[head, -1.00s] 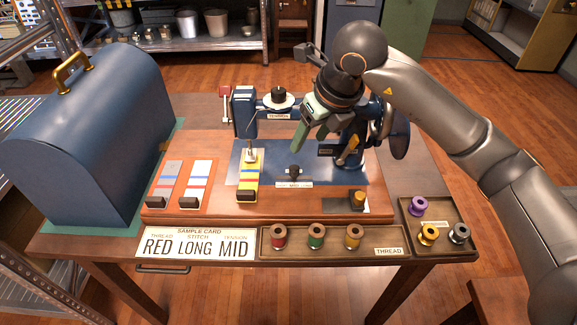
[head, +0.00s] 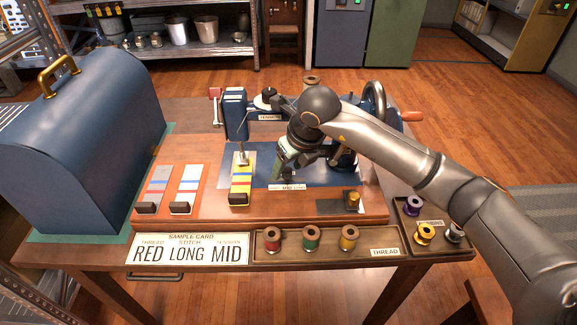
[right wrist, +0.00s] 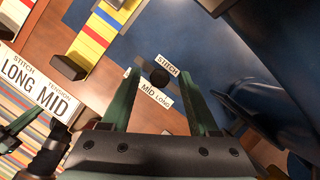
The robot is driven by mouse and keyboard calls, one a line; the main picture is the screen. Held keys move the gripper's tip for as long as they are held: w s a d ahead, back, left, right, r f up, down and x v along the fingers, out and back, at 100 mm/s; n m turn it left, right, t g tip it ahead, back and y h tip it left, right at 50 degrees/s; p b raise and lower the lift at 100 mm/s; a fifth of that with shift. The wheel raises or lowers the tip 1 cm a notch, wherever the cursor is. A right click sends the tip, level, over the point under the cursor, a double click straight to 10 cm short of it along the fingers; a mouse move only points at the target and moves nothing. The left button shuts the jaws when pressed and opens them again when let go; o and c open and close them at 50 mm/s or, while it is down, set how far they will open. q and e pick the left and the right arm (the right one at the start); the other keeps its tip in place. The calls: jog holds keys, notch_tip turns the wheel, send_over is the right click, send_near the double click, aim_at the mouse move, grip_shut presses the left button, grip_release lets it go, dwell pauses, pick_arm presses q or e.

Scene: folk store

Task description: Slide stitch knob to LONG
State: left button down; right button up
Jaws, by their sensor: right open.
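The stitch knob (right wrist: 160,76) is a small dark round knob in the right wrist view. It sits between a STITCH label (right wrist: 167,64) and a MID LONG label (right wrist: 156,96). I cannot tell its exact setting. My right gripper (right wrist: 161,88) is open, with its two green fingertips on either side of the knob's place; contact is not clear. In the head view the right gripper (head: 282,176) points down just behind the stitch scale label (head: 287,187) and hides the knob.
A sample card (head: 190,249) reads RED LONG MID. A tray (head: 262,252) holds red, green and yellow spools. The blue sewing machine (head: 236,115) has a tension dial (head: 268,98). Striped cloth under the needle (head: 241,182) lies left of the gripper. A blue domed case (head: 85,140) stands at left.

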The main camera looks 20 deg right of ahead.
jog(key=shift+c, duration=0.3)
grip_shut()
dwell(1.1)
